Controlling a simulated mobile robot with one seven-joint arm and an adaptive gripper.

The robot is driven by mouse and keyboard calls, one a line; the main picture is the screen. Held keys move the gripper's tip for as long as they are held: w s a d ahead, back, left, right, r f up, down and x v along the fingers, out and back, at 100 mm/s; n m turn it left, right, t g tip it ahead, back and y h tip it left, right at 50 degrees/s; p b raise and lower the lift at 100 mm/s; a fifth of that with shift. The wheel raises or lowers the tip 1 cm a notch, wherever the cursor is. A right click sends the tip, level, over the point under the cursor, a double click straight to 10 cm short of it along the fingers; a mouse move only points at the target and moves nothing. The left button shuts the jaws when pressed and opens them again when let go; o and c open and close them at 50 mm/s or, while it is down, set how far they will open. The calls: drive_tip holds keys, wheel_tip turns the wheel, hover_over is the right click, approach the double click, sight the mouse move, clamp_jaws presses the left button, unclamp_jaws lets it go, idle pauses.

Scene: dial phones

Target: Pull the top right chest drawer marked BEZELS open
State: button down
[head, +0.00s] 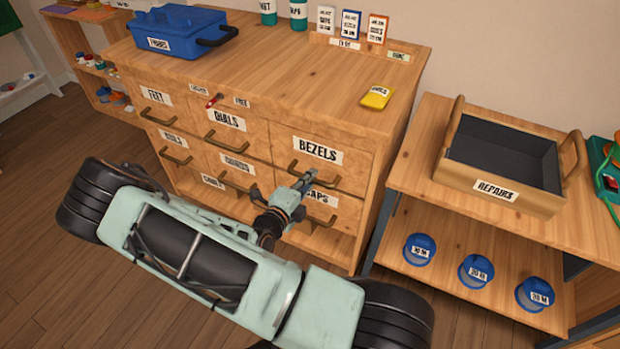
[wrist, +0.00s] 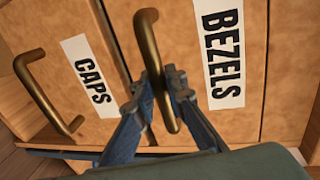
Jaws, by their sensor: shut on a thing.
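The BEZELS drawer (head: 355,158) is at the top right of the wooden chest, with a white label and a brass bar handle (head: 328,182). Its front looks flush with the chest. The label and handle (wrist: 147,38) also show in the wrist view. My gripper (head: 310,178) is at this handle. In the wrist view my gripper (wrist: 162,88) has a finger on each side of the bar and is shut on it. The CAPS drawer (head: 345,215) is directly below, partly hidden by my gripper and arm in the head view.
The chest top holds a blue lidded box (head: 178,32), a yellow packet (head: 377,97) and small boxes at the back. Right of the chest stands a table with a REPAIRS tray (head: 497,200) and blue round containers (head: 476,270) on its lower shelf. Floor shows at the left.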

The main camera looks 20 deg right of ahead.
drive_tip(key=f+p+v, duration=0.2)
drive_tip(key=f+v, duration=0.1)
drive_tip(key=v, duration=1.1)
drive_tip(key=a+f+p+v, duration=0.1)
drive_tip(key=f+p+v, duration=0.1)
drive_tip(key=v, duration=1.2)
drive_tip(key=shift+s+a+f+p, duration=0.2)
drive_tip(key=shift+s+f+p, duration=0.2)
drive_tip(key=shift+s+f, duration=0.1)
drive_tip(key=c, duration=2)
unclamp_jaws()
drive_tip(key=shift+o, duration=0.2)
drive_tip(key=v, duration=1.2)
